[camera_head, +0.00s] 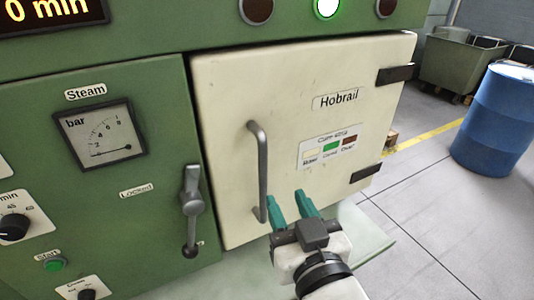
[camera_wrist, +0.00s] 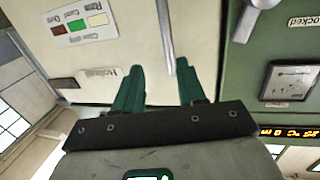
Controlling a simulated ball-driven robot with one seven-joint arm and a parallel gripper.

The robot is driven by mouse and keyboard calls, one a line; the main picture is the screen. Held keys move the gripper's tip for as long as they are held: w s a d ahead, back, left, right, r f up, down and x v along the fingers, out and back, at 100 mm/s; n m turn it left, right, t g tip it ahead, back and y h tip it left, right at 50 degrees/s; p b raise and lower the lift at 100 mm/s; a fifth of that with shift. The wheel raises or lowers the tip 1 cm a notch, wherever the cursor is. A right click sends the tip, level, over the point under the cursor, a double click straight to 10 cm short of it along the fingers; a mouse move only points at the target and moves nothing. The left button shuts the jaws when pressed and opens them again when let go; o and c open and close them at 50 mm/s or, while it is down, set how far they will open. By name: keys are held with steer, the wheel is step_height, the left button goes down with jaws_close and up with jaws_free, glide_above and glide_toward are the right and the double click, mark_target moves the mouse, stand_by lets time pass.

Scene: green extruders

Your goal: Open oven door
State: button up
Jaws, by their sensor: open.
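The cream oven door (camera_head: 240,90), labelled Hobrail, has dark hinges on its right side. A thin dark gap runs along its left edge; I cannot tell whether it is slightly ajar. A grey vertical bar handle (camera_head: 262,170) stands near that left edge. My gripper (camera_head: 289,197) is open, with teal fingers just right of the handle's lower end in the head view. In the wrist view, the fingers (camera_wrist: 160,70) point at the door (camera_wrist: 125,20), and the handle (camera_wrist: 166,35) lines up between their tips. I see no contact with it.
A grey lever (camera_head: 192,195) stands on the green panel left of the door, near a Locked label (camera_head: 137,189). A steam gauge (camera_head: 100,135) is above. A blue barrel (camera_head: 495,120) and green bin (camera_head: 462,62) stand right. Floor between door and barrel is clear.

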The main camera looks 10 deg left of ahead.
mark_target(264, 161)
steer(key=shift+y, duration=0.4)
steer(key=x, duration=0.3)
steer(key=r+x, duration=0.1)
steer(key=x, duration=0.3)
steer(key=a+r+p+x, duration=0.1)
steer(key=x, duration=0.3)
steer(key=shift+f, duration=0.1)
steer(key=shift+c, duration=0.4)
jaws_close()
